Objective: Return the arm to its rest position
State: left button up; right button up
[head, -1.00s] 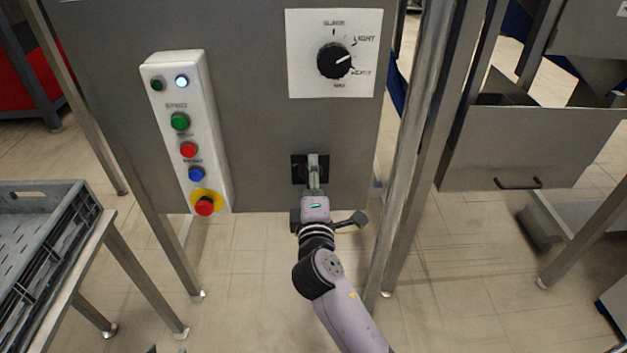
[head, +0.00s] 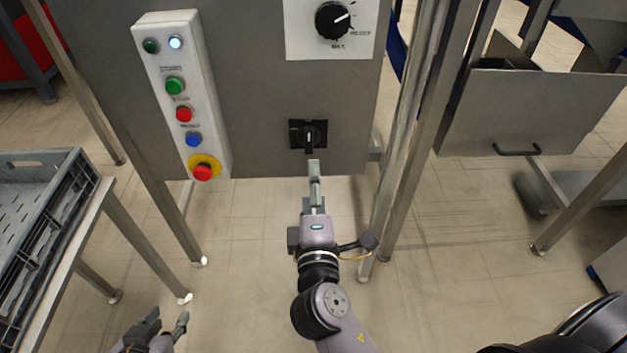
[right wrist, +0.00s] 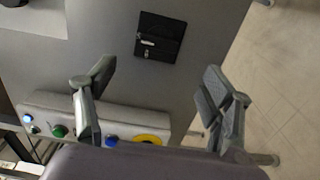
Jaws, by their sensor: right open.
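My right gripper (head: 314,167) is in the middle of the head view, seen edge-on, just below a black rotary switch (head: 296,135) on the grey panel and apart from it. In the right wrist view its two fingers (right wrist: 157,88) are wide apart with nothing between them, and the switch (right wrist: 172,50) lies beyond. The switch's handle stands upright in the head view. My left gripper (head: 167,318) is at the lower left of the head view, low over the floor, its fingers apart and empty.
A white button box (head: 181,100) and a dial plate (head: 300,40) are on the panel (head: 255,100). Metal posts (head: 405,130) stand right of my right arm. A grey crate (head: 50,165) sits on a stand at left. A metal bin (head: 530,115) is at right.

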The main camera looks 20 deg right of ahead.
dwell(0.6)
